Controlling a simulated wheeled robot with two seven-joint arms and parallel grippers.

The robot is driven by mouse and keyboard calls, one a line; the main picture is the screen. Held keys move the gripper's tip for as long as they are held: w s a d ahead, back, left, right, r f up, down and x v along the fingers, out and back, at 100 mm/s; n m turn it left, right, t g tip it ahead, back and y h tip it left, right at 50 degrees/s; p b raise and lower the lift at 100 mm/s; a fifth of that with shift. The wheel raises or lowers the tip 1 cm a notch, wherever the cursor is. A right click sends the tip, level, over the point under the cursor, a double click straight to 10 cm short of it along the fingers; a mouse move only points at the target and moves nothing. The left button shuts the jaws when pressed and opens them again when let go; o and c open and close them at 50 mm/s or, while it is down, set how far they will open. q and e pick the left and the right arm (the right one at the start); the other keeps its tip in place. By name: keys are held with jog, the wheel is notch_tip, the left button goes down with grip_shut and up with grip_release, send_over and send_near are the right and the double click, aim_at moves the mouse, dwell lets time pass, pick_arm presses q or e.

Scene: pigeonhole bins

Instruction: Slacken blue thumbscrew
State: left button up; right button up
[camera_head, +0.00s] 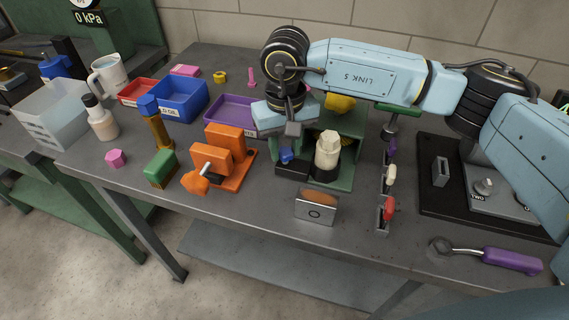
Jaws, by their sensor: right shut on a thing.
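The blue thumbscrew (286,155) sits low at the left side of the green fixture (345,174), above a dark block. My right gripper (286,146) reaches down from above and is shut on the thumbscrew. The gripper's body and fingers hide much of the screw's top, so its turn angle cannot be told. My left gripper is not in view.
A cream knob-like part (327,153) stands close right of the gripper. An orange vise-like fixture (226,158) is to the left. A small silver box (316,208) is in front. A purple-handled wrench (493,258) lies at front right.

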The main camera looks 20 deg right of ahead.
aim_at(285, 151)
jog(key=shift+f+n+b, duration=0.25)
jog(key=shift+n+b, duration=0.15)
jog(key=shift+n, duration=0.2)
jog(key=o, duration=0.7)
jog(key=shift+d+r+n, duration=0.1)
jog(key=shift+d+n, duration=0.15)
jog(key=shift+n, duration=0.05)
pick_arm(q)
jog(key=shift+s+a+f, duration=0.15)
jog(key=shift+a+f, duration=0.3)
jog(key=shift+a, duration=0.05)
pick_arm(e)
jog(key=shift+o, duration=1.2)
jog(key=shift+a, duration=0.1)
jog(key=shift+r+p, duration=0.3)
jog(key=shift+r, duration=0.25)
notch_tip(285, 151, up, 4)
jog(key=shift+a+r+p, duration=0.15)
jog(key=shift+p, duration=0.95)
jog(key=shift+r, duration=0.5)
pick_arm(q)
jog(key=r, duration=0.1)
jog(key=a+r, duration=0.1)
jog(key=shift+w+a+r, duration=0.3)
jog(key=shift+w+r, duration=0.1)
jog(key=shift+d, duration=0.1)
